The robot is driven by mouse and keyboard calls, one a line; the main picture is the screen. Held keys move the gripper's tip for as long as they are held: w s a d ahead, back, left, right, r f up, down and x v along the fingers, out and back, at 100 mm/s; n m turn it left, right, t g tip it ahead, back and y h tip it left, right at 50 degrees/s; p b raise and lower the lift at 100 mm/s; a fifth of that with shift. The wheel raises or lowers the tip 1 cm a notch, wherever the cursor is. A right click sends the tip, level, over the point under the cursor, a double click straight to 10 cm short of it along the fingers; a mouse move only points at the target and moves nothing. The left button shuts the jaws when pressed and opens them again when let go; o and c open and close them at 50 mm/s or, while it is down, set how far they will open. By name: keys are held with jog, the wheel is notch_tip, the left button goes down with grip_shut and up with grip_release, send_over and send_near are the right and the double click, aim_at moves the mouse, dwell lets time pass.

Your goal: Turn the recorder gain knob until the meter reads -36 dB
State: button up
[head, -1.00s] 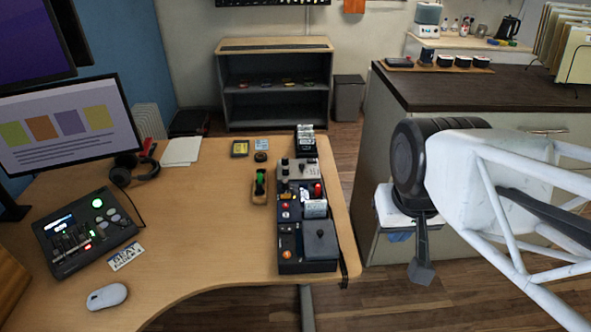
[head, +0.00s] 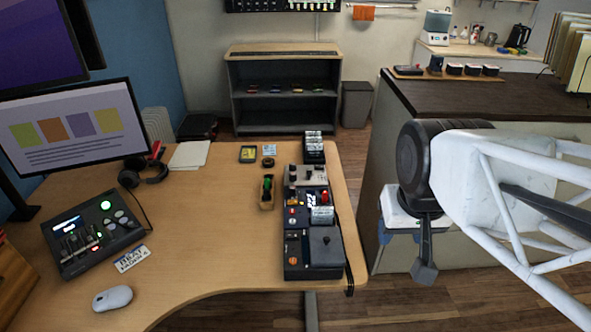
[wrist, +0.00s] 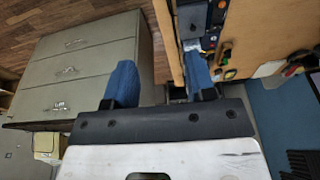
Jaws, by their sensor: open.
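A row of dark audio units (head: 312,250) with knobs, buttons and small lights stands along the desk's right side. It shows near the top middle of the wrist view (wrist: 214,22). The grey unit (head: 307,174) at its back has dark knobs on top. Which knob is the recorder gain is too small to tell, and no meter reading is legible. My gripper (wrist: 160,68) is open and empty, its two blue fingers apart. In the head view it hangs at the right, beyond the desk edge and apart from the units.
A light wooden desk (head: 210,225) carries a mixer (head: 92,232), a mouse (head: 112,298), headphones (head: 150,172) and a monitor (head: 70,130). A dark-topped cabinet (head: 460,93) stands behind my arm at the right. The middle of the desk is clear.

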jog(key=w+a+m, duration=0.2)
jog(key=w+a, duration=0.1)
jog(key=w, duration=1.1)
jog(key=m+g, duration=0.2)
jog(key=m, duration=0.3)
send_over(292, 188)
jog(key=f, duration=2.4)
jog(key=shift+s+d, duration=0.2)
jog(key=shift+d, duration=0.1)
jog(key=shift+w+a+f, duration=0.2)
jog(key=shift+w+f, duration=0.05)
jog(key=shift+f, duration=0.15)
jog(key=shift+f, duration=0.15)
jog(key=shift+f, duration=3.75)
